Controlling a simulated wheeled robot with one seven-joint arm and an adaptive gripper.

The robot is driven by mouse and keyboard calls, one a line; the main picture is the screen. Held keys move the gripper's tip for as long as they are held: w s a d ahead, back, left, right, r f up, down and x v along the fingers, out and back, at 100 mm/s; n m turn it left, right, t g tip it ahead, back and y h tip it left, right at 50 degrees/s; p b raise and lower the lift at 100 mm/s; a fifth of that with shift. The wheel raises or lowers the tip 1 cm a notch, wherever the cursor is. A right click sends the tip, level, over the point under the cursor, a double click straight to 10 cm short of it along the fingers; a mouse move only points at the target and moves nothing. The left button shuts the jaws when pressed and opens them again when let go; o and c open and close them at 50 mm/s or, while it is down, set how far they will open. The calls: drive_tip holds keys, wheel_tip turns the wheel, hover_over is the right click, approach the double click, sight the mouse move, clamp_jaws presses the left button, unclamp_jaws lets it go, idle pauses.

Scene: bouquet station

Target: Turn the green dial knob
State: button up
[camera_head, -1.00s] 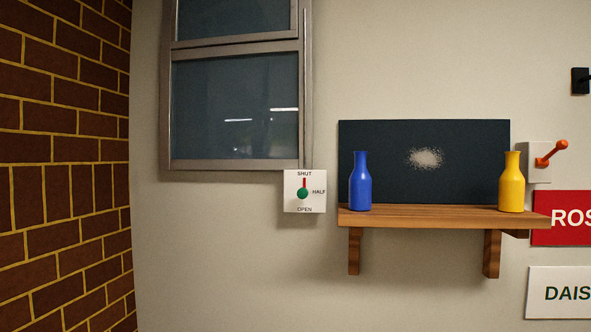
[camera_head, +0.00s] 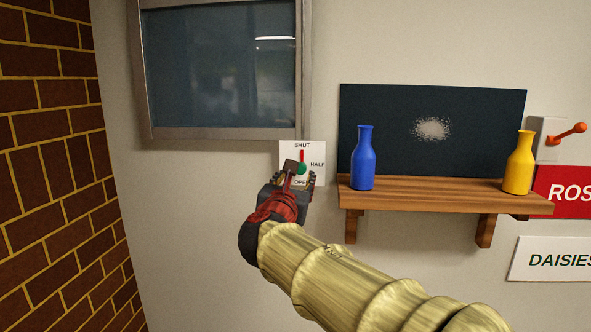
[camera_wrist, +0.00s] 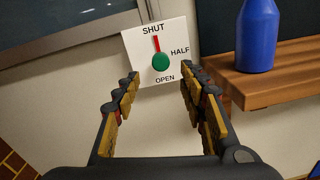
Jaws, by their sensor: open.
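The green dial knob (camera_head: 301,168) sits on a white wall plate (camera_head: 289,150) marked SHUT, HALF and OPEN. Its red pointer points up at SHUT. In the wrist view the knob (camera_wrist: 161,62) shows whole on its plate (camera_wrist: 174,31), ahead of and between my fingers. My gripper (camera_head: 296,179) is in front of the plate's lower part in the head view and partly hides the knob and the word OPEN. In the wrist view my gripper (camera_wrist: 160,82) is open and empty, with the fingers apart on either side, short of the knob.
A wooden shelf (camera_head: 430,190) right of the plate bears a blue bottle (camera_head: 363,160) near its left end and a yellow bottle (camera_head: 519,165). A window (camera_head: 220,70) is above left. An orange lever (camera_head: 568,133) is at far right. Bare wall lies below the plate.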

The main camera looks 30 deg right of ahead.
sight(300, 170)
drive_tip(key=p+x, duration=0.1)
drive_tip(key=x, duration=0.7)
drive_tip(key=shift+s, duration=0.15)
drive_tip(key=shift+c, duration=1.3)
drive_tip(key=c, duration=0.8)
clamp_jaws()
